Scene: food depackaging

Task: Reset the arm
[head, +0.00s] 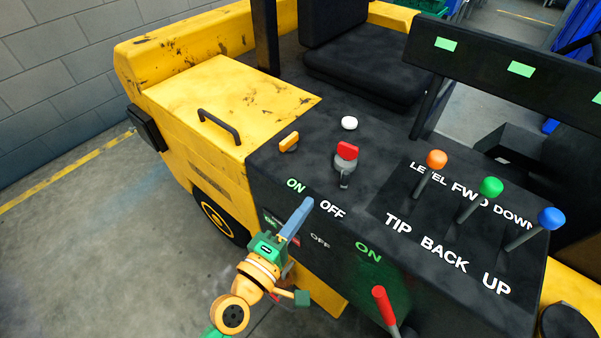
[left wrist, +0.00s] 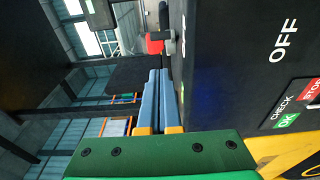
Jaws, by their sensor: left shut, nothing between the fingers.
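My left arm comes in from the bottom left in the head view. Its left gripper (head: 299,215) has blue fingers pressed together with nothing between them, in front of the black console (head: 370,150) near the ON and OFF labels. The left wrist view shows the same shut blue fingers (left wrist: 158,98) beside the console's side face. Beyond the fingertips are a red-topped switch (head: 347,151) and an orange switch (head: 289,142); the red one also shows in the left wrist view (left wrist: 155,42). My right gripper is not in view.
Orange (head: 437,159), green (head: 491,187) and blue (head: 551,218) knobbed levers stand on the console at the right. A red-handled lever (head: 384,305) is low in front. A yellow body (head: 225,100) with a black handle lies behind. Open floor (head: 90,250) is at the left.

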